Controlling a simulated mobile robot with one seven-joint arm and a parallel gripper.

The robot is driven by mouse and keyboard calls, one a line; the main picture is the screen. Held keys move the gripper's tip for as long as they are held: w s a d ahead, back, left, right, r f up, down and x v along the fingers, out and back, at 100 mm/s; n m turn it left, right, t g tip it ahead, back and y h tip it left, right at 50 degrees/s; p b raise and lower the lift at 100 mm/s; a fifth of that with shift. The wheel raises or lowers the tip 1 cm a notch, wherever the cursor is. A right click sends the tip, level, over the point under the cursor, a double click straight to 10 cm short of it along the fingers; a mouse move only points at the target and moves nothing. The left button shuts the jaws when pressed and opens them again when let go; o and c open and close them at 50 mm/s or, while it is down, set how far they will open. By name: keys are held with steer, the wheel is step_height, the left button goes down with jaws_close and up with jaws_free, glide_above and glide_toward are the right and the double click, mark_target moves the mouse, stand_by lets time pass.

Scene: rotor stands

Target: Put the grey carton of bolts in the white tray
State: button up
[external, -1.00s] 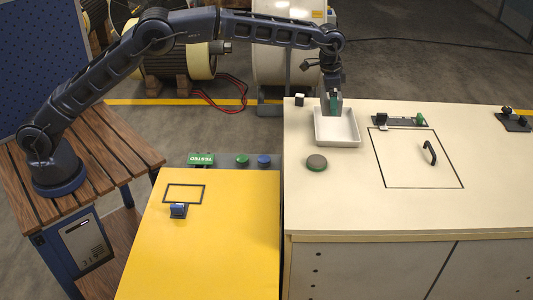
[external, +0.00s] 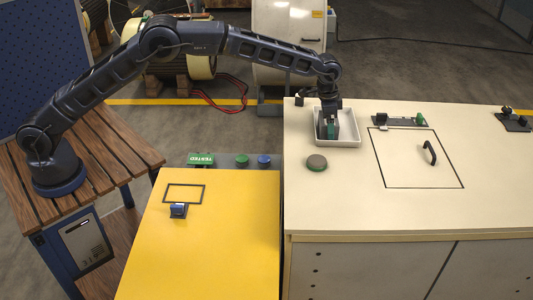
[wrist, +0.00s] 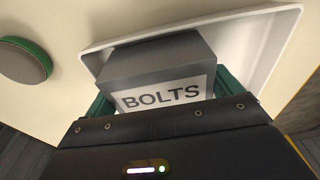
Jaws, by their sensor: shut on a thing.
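The grey carton of bolts (wrist: 160,65), with a white "BOLTS" label, fills the middle of the wrist view. My gripper (external: 328,130) is shut on it, with green fingers on both sides of the carton in the wrist view (wrist: 165,95). The white tray (external: 353,141) stands on the cream worktop. The carton and fingertips are down inside the tray's outline. The tray's rim also shows behind the carton in the wrist view (wrist: 285,22). In the external view my gripper mostly hides the carton. I cannot tell whether the carton touches the tray floor.
A round grey-brown button with a green rim (external: 317,163) sits just in front of the tray. A black-outlined panel with a handle (external: 430,153) is to the right. A yellow worktop (external: 215,240) with a small blue item (external: 179,210) is at the left.

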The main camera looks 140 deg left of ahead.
steer(key=shift+f, duration=0.1)
steer(key=o, duration=0.8)
steer(key=r, duration=0.8)
steer(key=s+d+r, duration=0.1)
steer(key=r, duration=0.3)
